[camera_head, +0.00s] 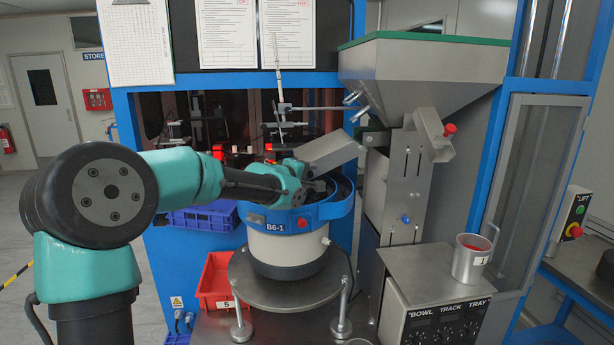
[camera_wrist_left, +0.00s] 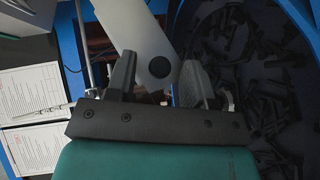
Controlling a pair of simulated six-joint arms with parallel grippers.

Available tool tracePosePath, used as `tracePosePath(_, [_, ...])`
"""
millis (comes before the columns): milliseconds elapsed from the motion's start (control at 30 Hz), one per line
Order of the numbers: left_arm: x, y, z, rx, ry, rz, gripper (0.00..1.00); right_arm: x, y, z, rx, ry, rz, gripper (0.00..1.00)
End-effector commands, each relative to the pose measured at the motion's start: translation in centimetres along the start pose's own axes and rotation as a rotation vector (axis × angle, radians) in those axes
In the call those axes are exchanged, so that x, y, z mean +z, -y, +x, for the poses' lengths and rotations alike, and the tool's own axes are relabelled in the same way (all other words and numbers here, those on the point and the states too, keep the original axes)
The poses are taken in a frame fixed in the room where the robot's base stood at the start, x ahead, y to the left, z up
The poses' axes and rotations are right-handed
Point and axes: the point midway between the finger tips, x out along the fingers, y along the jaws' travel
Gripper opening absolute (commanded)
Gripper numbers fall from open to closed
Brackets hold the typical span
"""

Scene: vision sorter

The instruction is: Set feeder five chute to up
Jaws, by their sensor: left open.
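The bowl feeder (camera_head: 285,245) is a white and blue drum labelled B6-1, with a red bin (camera_head: 215,282) marked 5 at its front left. A grey metal chute (camera_head: 330,150) slants above the bowl's rim. My left gripper (camera_head: 316,187) is over the bowl, just below the chute; its fingers are small and dark here. In the left wrist view the gripper (camera_wrist_left: 160,75) is open, and a pale grey bar with a dark round pivot, apparently the chute (camera_wrist_left: 140,38), shows between the fingers. Contact cannot be told. My right gripper is not in view.
A large hopper (camera_head: 425,75) with a second short chute and red knob (camera_head: 449,129) stands right of the bowl. A control box (camera_head: 430,300) carries a metal cup (camera_head: 470,258). Blue frame posts surround the station. Dark parts lie in the bowl (camera_wrist_left: 250,70).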

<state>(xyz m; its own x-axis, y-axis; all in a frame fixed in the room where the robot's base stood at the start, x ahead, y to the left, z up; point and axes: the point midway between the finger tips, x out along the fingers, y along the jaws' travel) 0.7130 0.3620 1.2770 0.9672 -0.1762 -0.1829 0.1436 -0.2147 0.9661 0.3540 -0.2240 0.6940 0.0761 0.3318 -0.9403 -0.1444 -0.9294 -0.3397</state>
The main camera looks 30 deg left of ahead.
Motion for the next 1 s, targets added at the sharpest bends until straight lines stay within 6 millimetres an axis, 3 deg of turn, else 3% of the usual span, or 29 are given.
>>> tracePosePath(267, [0.0, -0.03, 0.11, 0.0, 0.0, 0.0, 0.48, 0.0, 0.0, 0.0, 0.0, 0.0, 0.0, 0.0])
tracePosePath(767, [0.0, -0.02, 0.08, 0.0, 0.0, 0.0, 0.01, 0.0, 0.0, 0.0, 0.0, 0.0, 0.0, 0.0])
tracePosePath(1000, [0.0, -0.02, 0.08, 0.0, 0.0, 0.0, 0.0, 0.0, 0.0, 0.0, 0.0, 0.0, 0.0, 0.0])
